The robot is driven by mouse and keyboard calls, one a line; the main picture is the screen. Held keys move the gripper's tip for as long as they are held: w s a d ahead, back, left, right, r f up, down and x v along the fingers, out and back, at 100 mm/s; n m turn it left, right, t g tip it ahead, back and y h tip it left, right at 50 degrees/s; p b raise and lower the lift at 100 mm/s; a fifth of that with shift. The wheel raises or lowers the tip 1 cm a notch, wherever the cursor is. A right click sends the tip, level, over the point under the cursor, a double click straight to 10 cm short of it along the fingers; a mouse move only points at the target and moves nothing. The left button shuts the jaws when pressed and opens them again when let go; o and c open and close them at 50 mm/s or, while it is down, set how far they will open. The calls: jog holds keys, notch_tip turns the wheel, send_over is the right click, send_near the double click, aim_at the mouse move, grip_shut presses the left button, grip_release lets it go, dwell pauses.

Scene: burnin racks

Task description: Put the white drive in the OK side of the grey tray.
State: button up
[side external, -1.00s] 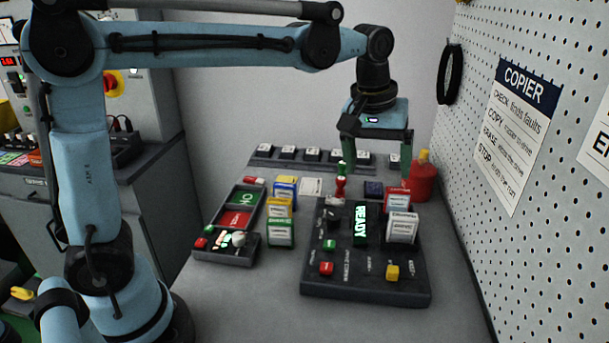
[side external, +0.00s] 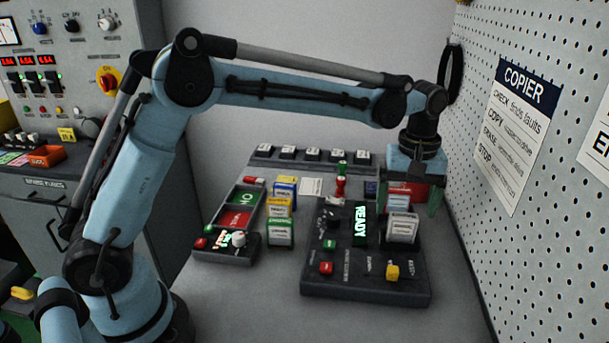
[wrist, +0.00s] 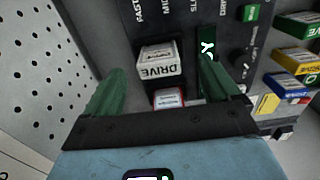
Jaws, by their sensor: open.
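The white drive (side external: 402,229) stands upright in a slot on the right of the dark copier (side external: 345,285). Its label reads DRIVE in the wrist view (wrist: 158,68). My gripper (side external: 412,206) is open and empty, pointing down above and just behind the drive. In the wrist view the drive shows between my open fingers (wrist: 163,88), a little beyond them and apart from them. The grey tray (side external: 221,206) lies at the left, with a green OK side (side external: 244,198) and a red side (side external: 236,220); both look empty.
A red-and-white item (wrist: 168,97) sits close to the drive, near my gripper. The copier's lit READY display (side external: 361,223) stands left of the drive. Several coloured drives (side external: 280,232) stand between tray and copier. A pegboard wall (side external: 540,200) rises at the right.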

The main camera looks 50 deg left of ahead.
aim_at(404, 215)
jog(key=shift+w+a+f, duration=0.1)
jog(key=shift+w+f, duration=0.1)
jog(key=shift+f, duration=1.3)
jog(key=shift+w+a+f, duration=0.1)
jog(key=shift+w+f, duration=0.1)
jog(key=shift+f, duration=1.25)
jog(key=c, duration=1.2)
jog(key=shift+r, duration=0.15)
